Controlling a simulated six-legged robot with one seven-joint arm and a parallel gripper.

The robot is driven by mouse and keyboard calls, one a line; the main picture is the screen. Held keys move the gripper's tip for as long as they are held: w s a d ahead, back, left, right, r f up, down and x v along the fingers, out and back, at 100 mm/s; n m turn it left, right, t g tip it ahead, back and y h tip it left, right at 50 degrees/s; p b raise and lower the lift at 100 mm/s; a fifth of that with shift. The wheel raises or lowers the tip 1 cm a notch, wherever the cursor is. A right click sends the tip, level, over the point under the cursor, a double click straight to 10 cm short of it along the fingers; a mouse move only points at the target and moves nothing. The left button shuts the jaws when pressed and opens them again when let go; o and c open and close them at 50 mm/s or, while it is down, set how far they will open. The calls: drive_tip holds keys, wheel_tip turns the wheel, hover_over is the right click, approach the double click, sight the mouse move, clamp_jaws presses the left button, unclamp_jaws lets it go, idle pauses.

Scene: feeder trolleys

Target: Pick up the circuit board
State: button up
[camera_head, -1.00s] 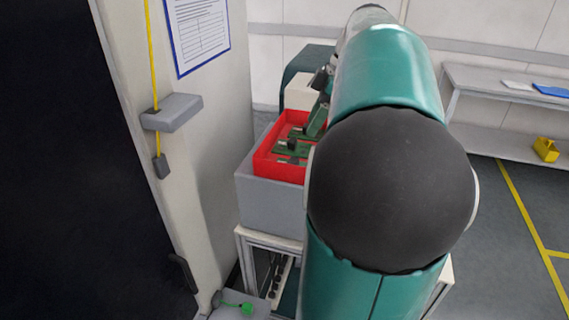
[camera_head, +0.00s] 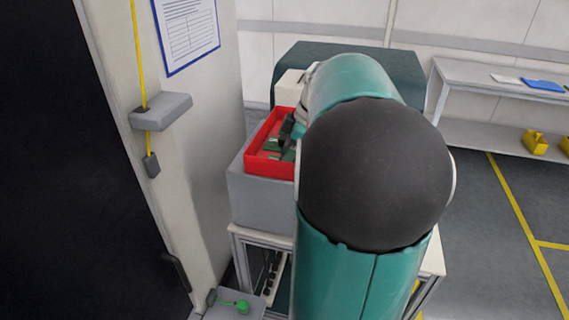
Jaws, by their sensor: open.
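A red tray (camera_head: 270,168) sits on a grey box-like base on a trolley, left of my arm. Part of a green circuit board (camera_head: 277,148) shows inside it; the rest is hidden behind my arm and the tray wall. My gripper (camera_head: 287,137) reaches down into the tray from the right, close to the board. Its fingertips are small and dark here, and I cannot tell whether they touch the board. The gripper is open.
A white cabinet wall with a grey bracket (camera_head: 161,111) and yellow cord stands close on the left. A grey bench (camera_head: 500,105) stands at the back right. Yellow bins (camera_head: 535,143) are below it. Floor at right is clear.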

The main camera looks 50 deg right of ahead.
drive_tip(key=c, duration=0.8)
drive_tip(key=shift+r, duration=0.1)
wheel_tip(320, 180, up, 10)
